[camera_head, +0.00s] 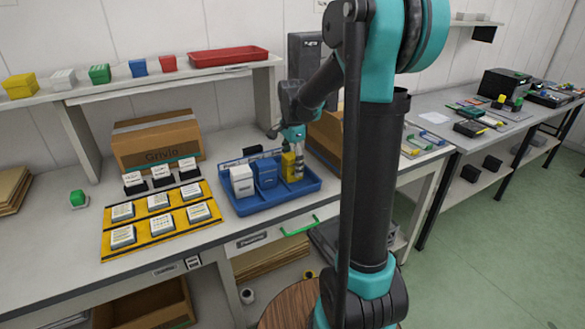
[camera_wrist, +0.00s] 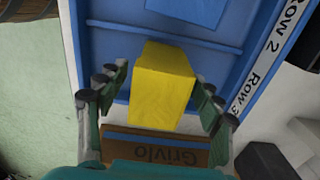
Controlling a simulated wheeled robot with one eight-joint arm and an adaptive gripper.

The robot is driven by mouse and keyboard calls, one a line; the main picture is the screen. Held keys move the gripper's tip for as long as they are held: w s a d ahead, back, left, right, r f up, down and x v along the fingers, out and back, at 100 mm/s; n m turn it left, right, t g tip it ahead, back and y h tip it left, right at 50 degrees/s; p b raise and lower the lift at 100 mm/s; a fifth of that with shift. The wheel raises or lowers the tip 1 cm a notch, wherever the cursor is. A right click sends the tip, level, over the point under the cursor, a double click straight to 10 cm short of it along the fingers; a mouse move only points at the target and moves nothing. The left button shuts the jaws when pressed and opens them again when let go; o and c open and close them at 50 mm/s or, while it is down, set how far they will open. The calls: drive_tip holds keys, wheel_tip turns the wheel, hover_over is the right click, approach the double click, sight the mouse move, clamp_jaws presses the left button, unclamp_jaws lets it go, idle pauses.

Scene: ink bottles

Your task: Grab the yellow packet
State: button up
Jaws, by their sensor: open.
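The yellow packet (camera_head: 289,166) stands upright in the right part of the blue tray (camera_head: 245,206), beside a blue packet. In the wrist view the yellow packet (camera_wrist: 162,85) sits between the two fingers of my gripper (camera_wrist: 163,108). The fingers are open, with a gap showing on each side of the packet. The fingertips are small and hard to make out there.
A blue packet (camera_head: 265,172) and a white packet (camera_head: 242,181) stand in the tray left of the yellow one. A yellow board (camera_head: 141,227) with several labelled blocks lies to the left. A cardboard box (camera_head: 157,143) stands behind. A shelf (camera_head: 120,88) holds several packets and a red tray.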

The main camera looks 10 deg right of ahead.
drive_tip(key=shift+f, duration=1.25)
drive_tip(key=shift+c, duration=0.6)
drive_tip(key=c, duration=1.2)
